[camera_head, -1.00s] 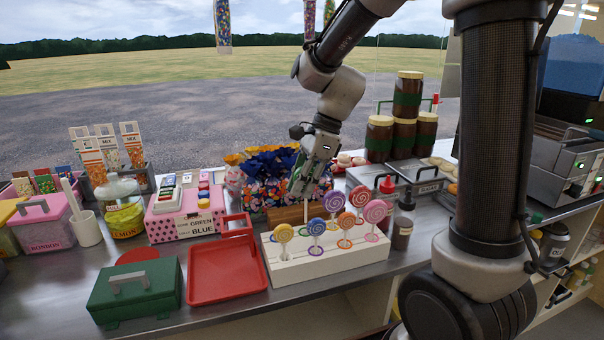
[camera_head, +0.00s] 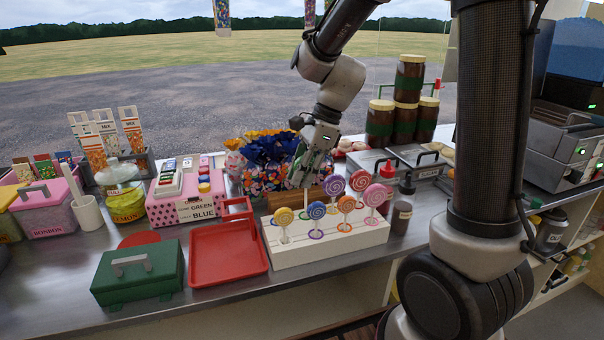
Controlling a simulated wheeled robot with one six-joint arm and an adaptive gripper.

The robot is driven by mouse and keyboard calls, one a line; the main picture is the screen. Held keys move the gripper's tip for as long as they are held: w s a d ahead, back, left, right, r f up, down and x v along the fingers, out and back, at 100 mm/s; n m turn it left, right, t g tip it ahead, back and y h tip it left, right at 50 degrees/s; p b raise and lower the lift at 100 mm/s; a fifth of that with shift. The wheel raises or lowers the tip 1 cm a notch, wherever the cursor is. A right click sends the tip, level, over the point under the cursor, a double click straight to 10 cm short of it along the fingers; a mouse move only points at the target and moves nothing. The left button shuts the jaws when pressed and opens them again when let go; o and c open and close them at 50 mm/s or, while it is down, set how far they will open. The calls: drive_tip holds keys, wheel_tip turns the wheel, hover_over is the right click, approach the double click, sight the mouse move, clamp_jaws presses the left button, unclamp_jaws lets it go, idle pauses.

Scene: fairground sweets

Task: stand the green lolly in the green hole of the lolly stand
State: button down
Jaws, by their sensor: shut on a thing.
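The lolly stand (camera_head: 345,248) is a long white block on the counter. It holds several round swirl lollies: yellow, blue, purple, orange and pink, with coloured rings around their holes. My gripper (camera_head: 307,182) is just above and behind the stand's back left part, pointing down. It is shut on a lolly whose white stick (camera_head: 305,200) hangs down behind the blue lolly. Its head is mostly hidden by the fingers, with some green showing among them.
A red tray (camera_head: 228,262) and a green box (camera_head: 138,276) stand left of the lolly stand. A flowery bag of wrapped sweets (camera_head: 262,180) is behind it. Dark bottles (camera_head: 401,217) stand close on the right, with stacked jars (camera_head: 408,85) further back.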

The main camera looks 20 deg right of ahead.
drive_tip(key=shift+f, duration=0.5)
drive_tip(key=shift+f, duration=0.1)
drive_tip(key=shift+f, duration=0.5)
drive_tip(key=shift+f, duration=0.2)
drive_tip(key=shift+f, duration=0.3)
drive_tip(key=shift+f, duration=0.2)
drive_tip(key=shift+f, duration=0.55)
drive_tip(key=shift+f, duration=0.2)
